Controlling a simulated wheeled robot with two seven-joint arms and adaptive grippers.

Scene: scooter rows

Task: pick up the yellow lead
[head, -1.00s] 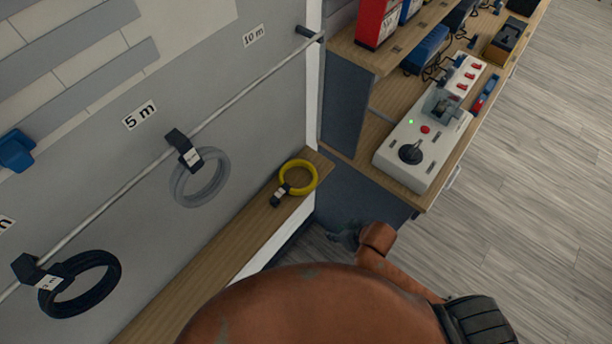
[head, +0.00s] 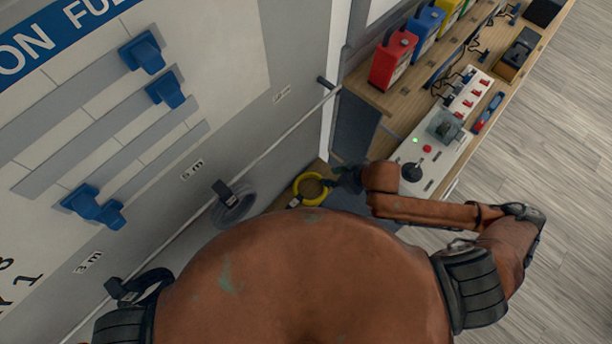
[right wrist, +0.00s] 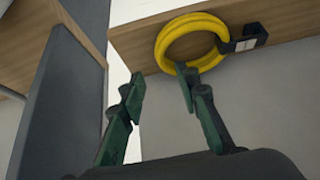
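The yellow lead (head: 298,184) is a coiled ring with a dark tag, lying on a wooden ledge beside the grey wall panel. In the right wrist view the coil (right wrist: 163,46) is just beyond the fingertips, with its dark clip and pale label at right. My right gripper (head: 346,180) is at the right side of the coil. In the right wrist view its two green fingers (right wrist: 160,80) are apart with nothing between them. The right fingertip overlaps the coil's lower edge; I cannot tell whether it touches. My left gripper is not in view.
A grey lead (head: 232,212) and a black lead hang from the wall rail (head: 270,150) at left. The bench at right holds a control box (head: 428,150) with a joystick and a red case (head: 392,60). A grey side panel (right wrist: 62,95) stands left of my right gripper.

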